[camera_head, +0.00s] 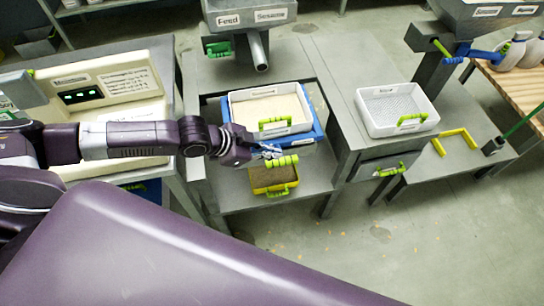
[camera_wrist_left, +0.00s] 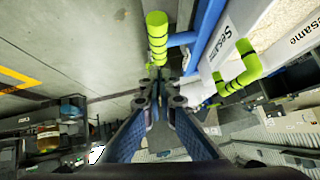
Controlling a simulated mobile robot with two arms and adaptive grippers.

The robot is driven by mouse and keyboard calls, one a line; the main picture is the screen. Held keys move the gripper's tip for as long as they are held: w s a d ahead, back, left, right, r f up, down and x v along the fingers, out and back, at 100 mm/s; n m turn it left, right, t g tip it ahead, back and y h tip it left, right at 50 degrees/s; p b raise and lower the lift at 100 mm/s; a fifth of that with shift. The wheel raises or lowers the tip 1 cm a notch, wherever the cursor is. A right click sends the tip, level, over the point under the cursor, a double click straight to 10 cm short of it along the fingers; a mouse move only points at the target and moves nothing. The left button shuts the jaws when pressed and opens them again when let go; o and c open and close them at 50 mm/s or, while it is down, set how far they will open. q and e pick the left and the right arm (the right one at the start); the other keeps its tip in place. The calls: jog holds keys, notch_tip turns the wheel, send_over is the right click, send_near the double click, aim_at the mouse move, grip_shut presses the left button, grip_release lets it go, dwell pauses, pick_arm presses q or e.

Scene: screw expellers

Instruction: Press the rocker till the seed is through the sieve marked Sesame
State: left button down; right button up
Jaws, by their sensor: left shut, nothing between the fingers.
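The white sieve (camera_head: 300,126) holds pale seed (camera_head: 268,107) and has a green handle (camera_head: 275,123). It sits on a blue rocker (camera_head: 316,134). In the left wrist view the sieve wall (camera_wrist_left: 221,44) reads "Sesame", with the blue rocker bar (camera_wrist_left: 182,38) beside it. The rocker's yellow-green grip (camera_head: 282,161) also shows in the wrist view (camera_wrist_left: 157,38). My left gripper (camera_head: 270,152) is shut and empty, close to this grip at the front of the rocker; its fingertips (camera_wrist_left: 160,90) point towards the grip. I cannot tell whether they touch. My right gripper is not in view.
A yellow tray (camera_head: 260,188) of brown material sits below the rocker. A hopper (camera_head: 250,18) with a spout stands behind. A second white sieve (camera_head: 365,122) stands on the bench to the right. A control panel (camera_head: 115,82) is at left. Floor in front is open.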

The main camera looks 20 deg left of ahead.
aim_at(281, 160)
pick_arm(q)
jog(key=shift+w+a+f, duration=0.1)
jog(key=shift+w+f, duration=0.1)
jog(key=shift+f, duration=0.8)
jog(key=shift+w+a+f, duration=0.1)
jog(key=shift+w+f, duration=0.05)
jog(key=shift+f, duration=0.8)
